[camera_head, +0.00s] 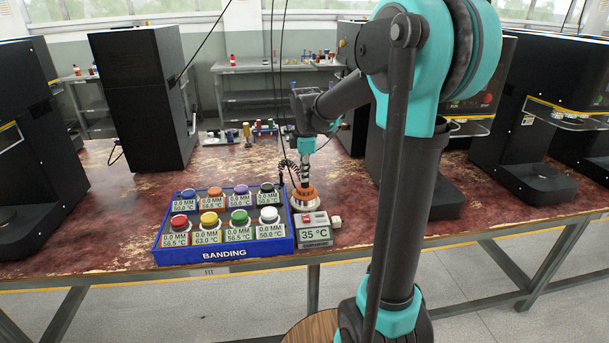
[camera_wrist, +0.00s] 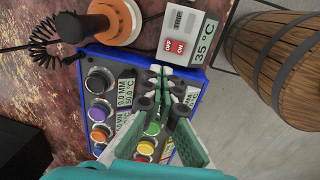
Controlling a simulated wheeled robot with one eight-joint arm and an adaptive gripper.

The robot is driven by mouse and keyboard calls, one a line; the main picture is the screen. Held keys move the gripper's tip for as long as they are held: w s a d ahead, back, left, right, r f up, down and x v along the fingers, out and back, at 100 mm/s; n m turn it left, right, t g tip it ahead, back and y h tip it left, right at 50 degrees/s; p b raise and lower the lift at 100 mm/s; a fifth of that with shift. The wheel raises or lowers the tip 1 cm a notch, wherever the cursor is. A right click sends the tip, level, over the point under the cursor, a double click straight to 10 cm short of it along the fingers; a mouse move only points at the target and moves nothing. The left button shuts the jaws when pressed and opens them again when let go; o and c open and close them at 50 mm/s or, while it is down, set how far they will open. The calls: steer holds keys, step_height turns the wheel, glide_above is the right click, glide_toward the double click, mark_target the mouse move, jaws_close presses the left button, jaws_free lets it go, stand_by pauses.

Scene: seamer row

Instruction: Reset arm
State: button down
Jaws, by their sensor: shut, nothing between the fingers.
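My gripper (camera_head: 304,178) hangs from my arm beside the right end of the blue BANDING tray (camera_head: 222,254). In the wrist view its fingers (camera_wrist: 163,78) are shut and empty, above the tray's end. The front row has red, yellow, green (camera_head: 239,216) and white (camera_head: 268,214) lids; the back row has blue, orange, purple (camera_head: 241,189) and black. In the wrist view the fingers hide much of the front row, while the green lid (camera_wrist: 152,128) shows. My arm rises on the right of the head view.
An orange and white round device (camera_wrist: 120,22) with a coiled black cord stands beyond the tray. A display box (camera_head: 313,231) reading 35 °C sits right of the tray. Dark machines (camera_head: 141,95) stand along the bench. A wooden barrel (camera_wrist: 283,60) stands off the bench.

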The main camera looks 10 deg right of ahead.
steer(key=s+d+f+m+t, duration=0.1)
steer(key=s+d+f+m, duration=0.1)
steer(key=s+f+m, duration=0.2)
steer(key=s+d+f+m+t, duration=0.1)
steer(key=s+f+m, duration=0.3)
steer(key=s+m, duration=0.4)
steer(key=s+d+f+m, duration=0.3)
steer(key=s+m, duration=0.3)
steer(key=s, duration=0.5)
steer(key=shift+s+f+t, duration=0.25)
steer(key=shift+f+t, duration=0.15)
steer(key=shift+f, duration=0.4)
